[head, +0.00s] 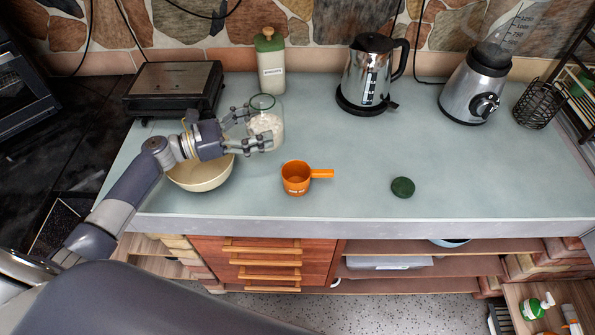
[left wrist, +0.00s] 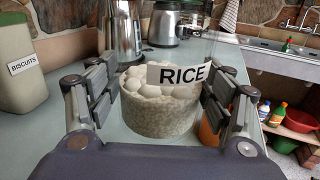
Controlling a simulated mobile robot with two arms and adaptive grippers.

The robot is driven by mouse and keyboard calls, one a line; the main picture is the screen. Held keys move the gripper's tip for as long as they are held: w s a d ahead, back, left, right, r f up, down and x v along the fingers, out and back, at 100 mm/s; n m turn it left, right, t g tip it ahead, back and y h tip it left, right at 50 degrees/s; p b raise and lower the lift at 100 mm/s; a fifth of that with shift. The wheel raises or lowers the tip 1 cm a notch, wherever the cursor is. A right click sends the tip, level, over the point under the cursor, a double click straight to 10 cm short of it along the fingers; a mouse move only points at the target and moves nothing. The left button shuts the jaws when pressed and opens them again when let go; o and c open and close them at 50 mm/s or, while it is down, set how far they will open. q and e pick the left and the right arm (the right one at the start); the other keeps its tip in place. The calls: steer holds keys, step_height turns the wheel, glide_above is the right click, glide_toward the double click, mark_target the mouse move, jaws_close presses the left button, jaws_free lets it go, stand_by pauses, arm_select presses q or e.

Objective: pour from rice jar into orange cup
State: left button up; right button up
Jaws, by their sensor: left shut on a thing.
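The rice jar (head: 266,124) is clear glass with white rice inside and has no lid on. My left gripper (head: 258,133) is shut around it, and it looks about upright. In the left wrist view the jar (left wrist: 160,108) sits between the two fingers of my left gripper (left wrist: 160,112), with its RICE label showing. The orange cup (head: 296,180) stands on the counter, in front of and to the right of the jar, with its handle pointing right. In the left wrist view the cup (left wrist: 208,136) is mostly hidden behind the right finger. My right gripper is not in view.
A cream bowl (head: 203,176) stands under my left forearm. A dark green lid (head: 402,187) lies right of the cup. A biscuits jar (head: 270,62), kettle (head: 371,75), blender (head: 475,85) and grill (head: 174,86) stand along the back. The counter's middle right is clear.

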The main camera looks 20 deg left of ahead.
arm_select(q)
steer(key=shift+r, duration=0.2)
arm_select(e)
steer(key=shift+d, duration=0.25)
arm_select(q)
steer(key=shift+f, duration=0.1)
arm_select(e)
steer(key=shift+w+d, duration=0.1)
arm_select(q)
steer(key=shift+m, duration=0.4)
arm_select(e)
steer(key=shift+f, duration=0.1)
